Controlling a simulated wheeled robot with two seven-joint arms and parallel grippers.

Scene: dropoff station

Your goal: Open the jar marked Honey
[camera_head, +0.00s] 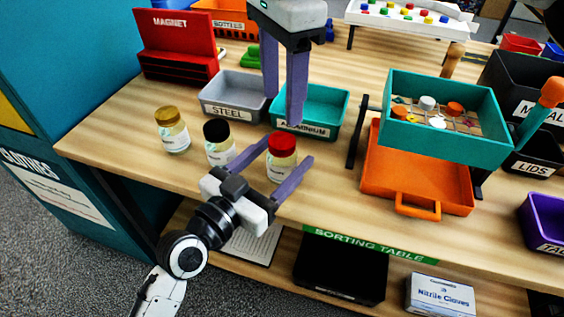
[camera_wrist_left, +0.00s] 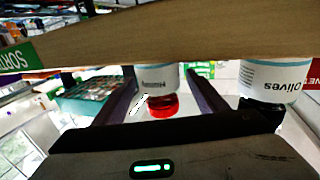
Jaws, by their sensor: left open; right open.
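The jar marked Honey (camera_head: 280,172) has a red lid (camera_head: 281,145) and stands upright near the table's front edge. Its label reads upside down in the left wrist view (camera_wrist_left: 155,78). My left gripper (camera_head: 288,150) is open, with one finger on each side of this jar; I cannot tell whether either finger touches it. My right gripper (camera_head: 283,108) is open and empty, pointing down above and behind the jar, in front of the bins. A black-lidded jar (camera_head: 219,151) marked Olives (camera_wrist_left: 275,78) stands left of the Honey jar, and a gold-lidded jar (camera_head: 174,138) further left.
A grey STEEL bin (camera_head: 234,88) and a teal ALUMINIUM bin (camera_head: 338,104) stand behind the jars. A teal sorting box (camera_head: 460,146) with small parts sits over an orange tray (camera_head: 393,187) to the right. Bare tabletop lies between the Honey jar and the tray.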

